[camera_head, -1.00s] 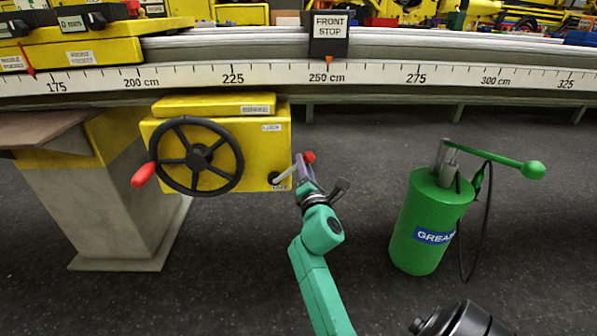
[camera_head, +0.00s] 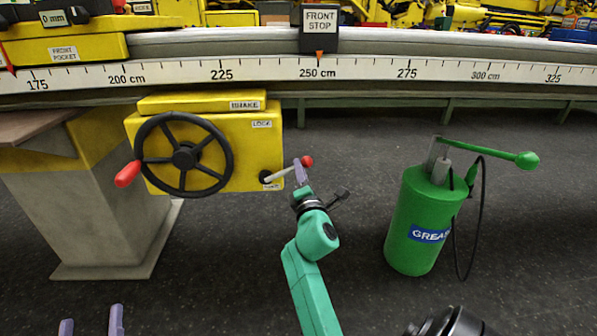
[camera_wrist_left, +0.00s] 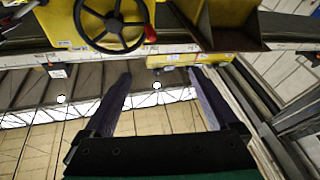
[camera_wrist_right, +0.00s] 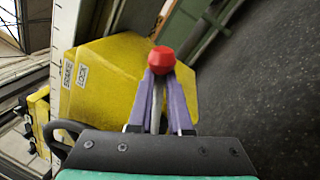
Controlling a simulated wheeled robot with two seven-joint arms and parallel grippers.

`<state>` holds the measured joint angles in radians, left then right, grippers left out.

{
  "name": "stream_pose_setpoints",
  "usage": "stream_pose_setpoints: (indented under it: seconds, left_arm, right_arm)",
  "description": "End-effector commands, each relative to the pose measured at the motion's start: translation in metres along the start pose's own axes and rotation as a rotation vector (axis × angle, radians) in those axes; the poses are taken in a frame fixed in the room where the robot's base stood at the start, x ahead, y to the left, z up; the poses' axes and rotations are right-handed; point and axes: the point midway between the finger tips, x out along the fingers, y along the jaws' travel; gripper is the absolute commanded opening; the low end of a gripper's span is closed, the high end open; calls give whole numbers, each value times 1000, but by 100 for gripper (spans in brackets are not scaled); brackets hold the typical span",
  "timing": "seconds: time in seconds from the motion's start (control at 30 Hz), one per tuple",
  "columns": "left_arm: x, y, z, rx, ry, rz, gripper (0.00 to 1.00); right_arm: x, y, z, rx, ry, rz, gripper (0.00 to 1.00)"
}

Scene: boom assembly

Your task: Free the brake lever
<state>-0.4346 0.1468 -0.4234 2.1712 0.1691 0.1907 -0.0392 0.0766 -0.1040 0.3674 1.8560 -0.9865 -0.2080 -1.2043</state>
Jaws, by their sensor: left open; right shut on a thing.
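The brake lever (camera_head: 285,172) is a thin grey rod with a red knob. It sticks out rightward and slightly up from the lower right of the yellow brake box (camera_head: 240,150). A LOCK label is above its pivot and a small label, too small to read surely, is just below. My right gripper (camera_head: 301,173) is shut on the rod near the knob; in the right wrist view the red knob (camera_wrist_right: 161,59) shows beyond the fingertips. My left gripper (camera_head: 92,322) is open and empty at the lower left; its spread fingers also show in the left wrist view (camera_wrist_left: 157,92).
A black handwheel (camera_head: 184,155) with a red handle is on the box's front. A concrete pedestal (camera_head: 85,225) stands left. A green grease pump (camera_head: 425,220) stands right. The rail with its scale (camera_head: 400,68) runs above. Open floor lies between box and pump.

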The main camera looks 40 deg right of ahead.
Motion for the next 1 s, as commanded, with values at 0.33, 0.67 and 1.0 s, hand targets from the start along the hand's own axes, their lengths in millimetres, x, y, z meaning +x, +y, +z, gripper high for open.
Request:
stream_pose_setpoints:
  seconds: [0.33, 0.67, 1.0]
  left_arm:
    - [12, 1, -30, 23, 90, 13, 93]
    - [12, 1, -30, 24, 91, 13, 93]
    - [12, 2, -30, 23, 91, 13, 93]
  right_arm:
    - [0, -2, 7, 20, -18, -1, 0]
    - [0, -2, 7, 21, -18, -3, 0]
    - [0, -2, 4, 20, -13, -2, 58]
